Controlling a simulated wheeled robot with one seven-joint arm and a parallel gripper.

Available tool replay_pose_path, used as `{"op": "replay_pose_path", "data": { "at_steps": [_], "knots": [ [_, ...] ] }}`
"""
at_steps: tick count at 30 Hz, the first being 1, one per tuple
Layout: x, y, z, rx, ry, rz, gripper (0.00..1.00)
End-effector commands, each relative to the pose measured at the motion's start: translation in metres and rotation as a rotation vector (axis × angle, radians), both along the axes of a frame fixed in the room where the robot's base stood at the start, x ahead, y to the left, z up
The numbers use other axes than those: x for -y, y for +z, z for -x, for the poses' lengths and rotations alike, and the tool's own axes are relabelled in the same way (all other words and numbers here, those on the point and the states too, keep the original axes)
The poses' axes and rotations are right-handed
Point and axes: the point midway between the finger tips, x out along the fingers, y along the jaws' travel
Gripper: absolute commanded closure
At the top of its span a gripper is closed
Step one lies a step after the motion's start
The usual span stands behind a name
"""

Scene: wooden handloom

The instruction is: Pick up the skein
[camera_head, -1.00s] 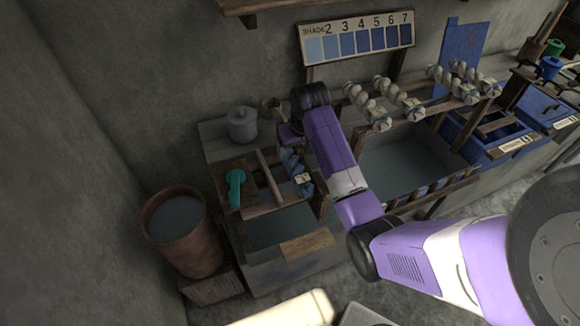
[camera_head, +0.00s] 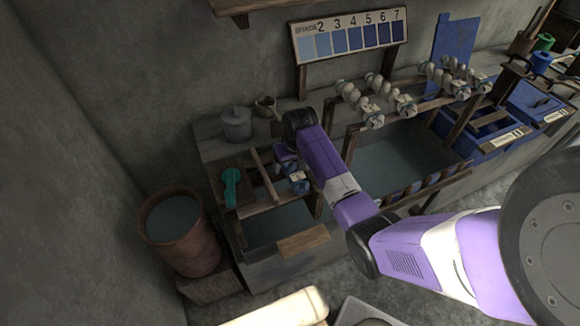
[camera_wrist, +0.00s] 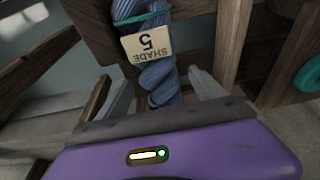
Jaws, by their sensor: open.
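The skein (camera_wrist: 158,75) is a twisted blue hank with a teal tie and a tag that reads "SHADE 5" upside down in the wrist view. In the head view the skein (camera_head: 305,187) hangs at the wooden rack over the small basin, its upper part hidden by my gripper. My gripper (camera_wrist: 163,88) is open, with one pale finger on each side of the skein's lower part. I cannot tell whether the fingers touch it.
Wooden bars (camera_head: 265,176) cross the small basin, with a teal object (camera_head: 231,187) to the left. A clay tub (camera_head: 180,232) stands at far left and a grey lidded pot (camera_head: 237,124) behind.

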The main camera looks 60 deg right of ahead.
Motion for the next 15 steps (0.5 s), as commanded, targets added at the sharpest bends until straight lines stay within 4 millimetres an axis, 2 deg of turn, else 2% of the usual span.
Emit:
{"op": "replay_pose_path", "data": {
  "at_steps": [2, 12, 14, 15],
  "knots": [
    [0.0000, 0.0001, 0.0000, 0.000, 0.000, 0.000, 0.24],
    [0.0000, 0.0003, 0.0001, 0.000, 0.000, 0.000, 0.91],
    [0.0001, 0.0008, -0.0002, 0.001, 0.000, 0.001, 1.00],
    [0.0001, 0.0008, -0.0002, 0.001, 0.000, 0.001, 1.00]
  ]
}}
